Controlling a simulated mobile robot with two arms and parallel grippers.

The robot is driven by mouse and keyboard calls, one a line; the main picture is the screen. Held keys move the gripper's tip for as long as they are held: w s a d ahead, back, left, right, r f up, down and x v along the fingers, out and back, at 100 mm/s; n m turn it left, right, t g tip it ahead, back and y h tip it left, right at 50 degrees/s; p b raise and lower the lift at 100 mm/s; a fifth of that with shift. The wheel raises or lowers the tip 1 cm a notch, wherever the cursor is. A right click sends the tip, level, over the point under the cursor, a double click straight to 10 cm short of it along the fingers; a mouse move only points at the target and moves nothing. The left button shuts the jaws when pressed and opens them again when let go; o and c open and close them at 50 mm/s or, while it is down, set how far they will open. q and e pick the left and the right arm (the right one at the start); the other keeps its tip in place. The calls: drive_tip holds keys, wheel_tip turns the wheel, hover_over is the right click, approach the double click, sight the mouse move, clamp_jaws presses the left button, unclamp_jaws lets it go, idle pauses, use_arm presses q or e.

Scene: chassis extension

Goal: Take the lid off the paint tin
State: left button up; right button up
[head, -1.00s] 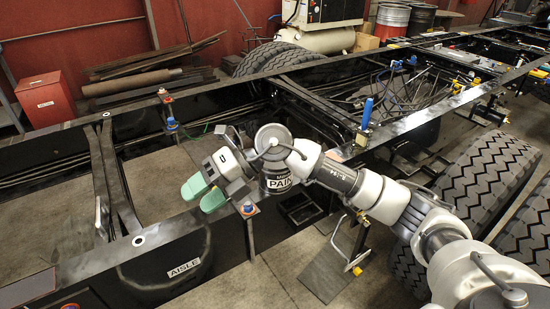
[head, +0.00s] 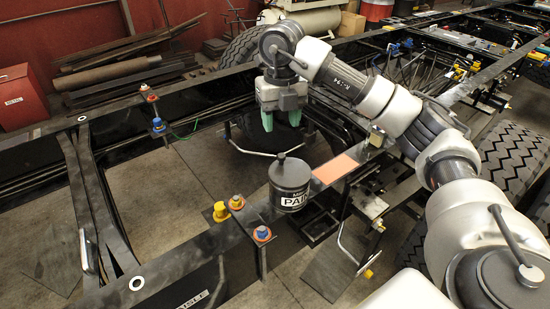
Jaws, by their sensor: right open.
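The dark grey paint tin (head: 290,200) stands upright on the near black frame rail, with part of a "PAINT" label showing. Its lid (head: 290,171) is on top and has a small raised knob. My right gripper (head: 281,121) is open, with two green fingertips pointing down. In the picture it is just above and beyond the tin, apart from the lid, with nothing between the fingers. My left gripper is not in view.
An orange patch (head: 335,168) lies on the rail right of the tin. A tyre (head: 495,150) is at the right. A red box (head: 20,96) is at the far left.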

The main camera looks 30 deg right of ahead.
sight(282, 156)
drive_tip(key=shift+s+d+f, duration=0.1)
drive_tip(key=shift+f, duration=0.7)
drive_tip(key=f, duration=0.1)
drive_tip(key=f+p, duration=0.1)
drive_tip(key=f, duration=0.1)
drive_tip(key=shift+s, duration=0.4)
drive_tip(key=shift+w+f, duration=0.1)
drive_tip(key=shift+f, duration=0.2)
wheel_tip(282, 156, down, 4)
drive_tip(key=p, duration=0.2)
drive_tip(key=shift+f+p, duration=0.2)
drive_tip(key=shift+p, duration=0.1)
drive_tip(key=shift+f, duration=0.25)
drive_tip(key=shift+w+f, duration=0.1)
drive_tip(key=shift+c, duration=0.4)
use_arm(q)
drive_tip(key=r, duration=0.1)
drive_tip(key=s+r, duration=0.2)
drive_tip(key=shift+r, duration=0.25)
use_arm(e)
clamp_jaws()
